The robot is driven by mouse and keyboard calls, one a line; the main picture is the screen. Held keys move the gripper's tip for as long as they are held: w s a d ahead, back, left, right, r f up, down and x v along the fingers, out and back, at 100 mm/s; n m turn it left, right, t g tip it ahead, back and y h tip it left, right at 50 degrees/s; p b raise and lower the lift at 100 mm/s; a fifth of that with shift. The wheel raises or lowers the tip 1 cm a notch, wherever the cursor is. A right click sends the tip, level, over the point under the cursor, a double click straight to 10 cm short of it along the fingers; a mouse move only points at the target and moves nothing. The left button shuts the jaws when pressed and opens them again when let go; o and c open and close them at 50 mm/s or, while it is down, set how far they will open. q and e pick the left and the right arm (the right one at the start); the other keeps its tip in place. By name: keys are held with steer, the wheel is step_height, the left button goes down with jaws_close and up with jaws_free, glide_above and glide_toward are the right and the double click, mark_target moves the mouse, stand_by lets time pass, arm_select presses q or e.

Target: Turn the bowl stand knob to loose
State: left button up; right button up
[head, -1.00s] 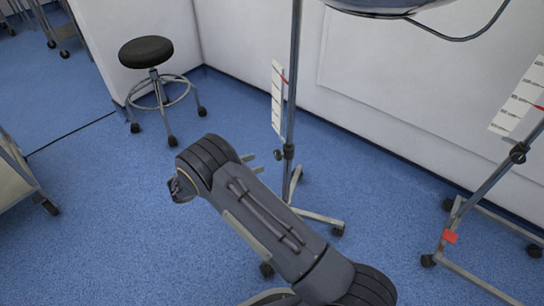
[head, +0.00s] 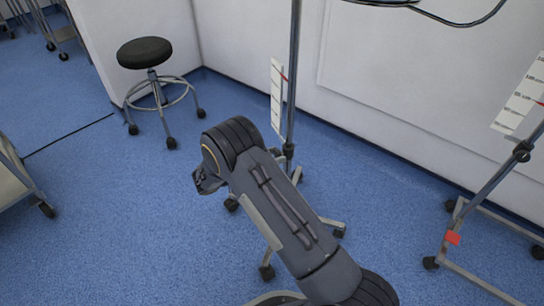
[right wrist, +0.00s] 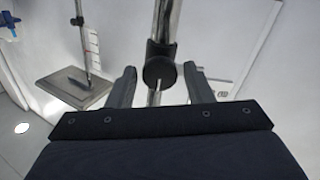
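The stand pole (head: 292,75) rises past the end of my right arm in the head view. Its dark clamp knob (head: 289,149) shows just beyond the arm. In the right wrist view the round black knob (right wrist: 159,72) sits on a metal pole, between the two fingers. My right gripper (right wrist: 159,68) is open, with a finger on either side of the knob and a visible gap on both sides. I cannot tell how deep the knob is between them. My left gripper is not in view.
A second wheeled stand (head: 486,190) with a red tag is at the right. A dark curved rim (head: 375,3) shows at the top edge. A black stool (head: 145,53) and a cart (head: 15,180) are at the left. Blue floor between is clear.

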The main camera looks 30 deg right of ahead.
steer(key=c, duration=0.7)
